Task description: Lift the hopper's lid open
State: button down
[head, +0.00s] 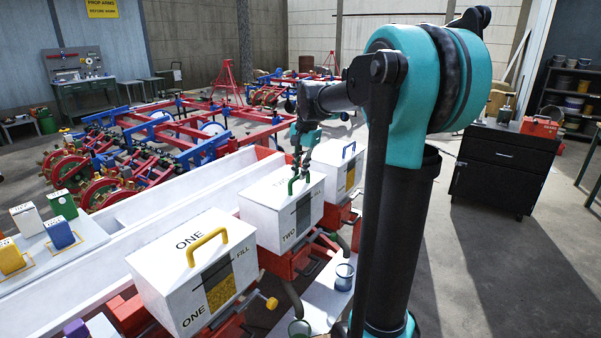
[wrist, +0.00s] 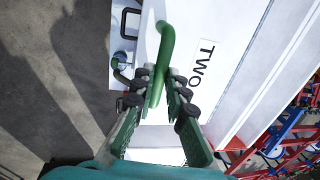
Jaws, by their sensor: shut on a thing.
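The white hopper marked TWO (head: 262,208) stands in the middle of a row of hoppers in the head view. Its top, with the lid, looks level and down. A green handle (wrist: 166,45) rises from the lid, and its lower part lies between my fingers in the wrist view. My gripper (wrist: 160,92) is shut on this handle. In the head view my gripper (head: 301,160) comes down onto the lid from above, partly hiding the handle. The TWO label (wrist: 204,63) shows beside the handle in the wrist view.
Hopper ONE (head: 165,265) with a yellow handle (head: 207,243) stands nearer. A white trough (head: 150,208) runs along the left. A glass cup (head: 344,277) stands on the right ledge. Open floor lies further right.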

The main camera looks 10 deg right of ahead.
jog(key=shift+w+a+r, duration=0.15)
jog(key=shift+w+r, duration=0.05)
jog(key=shift+r, duration=0.15)
jog(key=w+a+r, duration=0.5)
jog(key=r, duration=0.2)
jog(key=w+a+r+g+h, duration=0.1)
jog(key=w+a+g+h, duration=0.4)
jog(key=w+a, duration=0.5)
jog(key=shift+r, duration=0.15)
dwell(0.5)
jog(key=c, duration=1.5)
grip_release()
jog(key=shift+c, duration=0.2)
